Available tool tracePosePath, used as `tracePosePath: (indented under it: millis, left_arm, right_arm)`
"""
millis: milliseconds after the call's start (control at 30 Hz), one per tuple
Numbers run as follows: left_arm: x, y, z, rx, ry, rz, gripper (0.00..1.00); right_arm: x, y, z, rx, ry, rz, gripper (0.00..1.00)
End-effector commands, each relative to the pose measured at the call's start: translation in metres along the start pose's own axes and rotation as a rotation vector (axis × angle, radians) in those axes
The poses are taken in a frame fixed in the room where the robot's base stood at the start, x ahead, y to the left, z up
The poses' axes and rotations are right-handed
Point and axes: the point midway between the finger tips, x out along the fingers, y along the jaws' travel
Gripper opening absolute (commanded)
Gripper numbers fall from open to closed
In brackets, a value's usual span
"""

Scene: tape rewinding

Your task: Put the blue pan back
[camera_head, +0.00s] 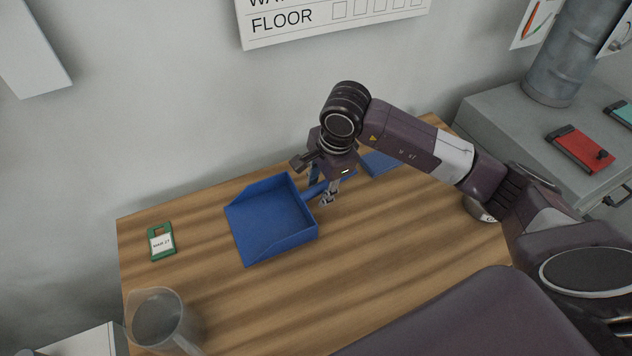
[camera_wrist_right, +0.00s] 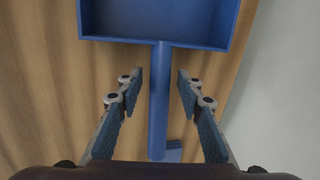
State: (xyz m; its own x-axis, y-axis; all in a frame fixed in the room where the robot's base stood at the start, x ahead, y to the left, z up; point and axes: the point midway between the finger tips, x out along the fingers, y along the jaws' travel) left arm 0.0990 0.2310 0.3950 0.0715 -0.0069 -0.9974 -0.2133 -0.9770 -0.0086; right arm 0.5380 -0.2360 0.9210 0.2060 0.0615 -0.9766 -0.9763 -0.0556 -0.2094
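The blue pan (camera_head: 270,218) is a dustpan lying on the wooden table (camera_head: 380,262), its handle pointing to the back right. Its tray (camera_wrist_right: 158,22) is at the top of the right wrist view. My right gripper (camera_head: 326,192) is over the handle. In the right wrist view its fingers (camera_wrist_right: 160,98) are open, one on each side of the blue handle (camera_wrist_right: 160,120), with a gap on both sides. I cannot tell how far above the table the fingertips are. My left gripper is in neither view.
A green tag (camera_head: 161,241) lies at the table's left, and a clear jug (camera_head: 163,322) stands at the front left. A flat blue item (camera_head: 380,162) lies behind my right arm. A grey cabinet (camera_head: 490,125) at right bears a red item (camera_head: 580,150) and a metal cylinder (camera_head: 560,65).

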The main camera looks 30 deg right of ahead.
Motion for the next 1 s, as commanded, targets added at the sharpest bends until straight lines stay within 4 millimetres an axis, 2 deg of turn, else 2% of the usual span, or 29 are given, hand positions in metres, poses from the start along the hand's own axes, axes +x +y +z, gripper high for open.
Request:
tracePosePath:
  millis: [267, 700, 800, 1000]
  left_arm:
    - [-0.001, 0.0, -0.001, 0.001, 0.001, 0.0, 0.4]
    - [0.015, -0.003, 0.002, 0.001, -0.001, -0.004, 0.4]
    - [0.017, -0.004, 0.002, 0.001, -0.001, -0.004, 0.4]
    - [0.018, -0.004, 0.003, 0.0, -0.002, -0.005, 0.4]
  right_arm:
    - [-0.008, -0.002, 0.0, 0.0, 0.0, -0.004, 0.34]
    - [-0.097, -0.002, 0.0, -0.001, 0.002, -0.006, 0.34]
    - [-0.11, -0.001, 0.0, 0.001, 0.001, -0.004, 0.34]
    - [-0.122, -0.001, 0.0, 0.0, 0.001, -0.001, 0.34]
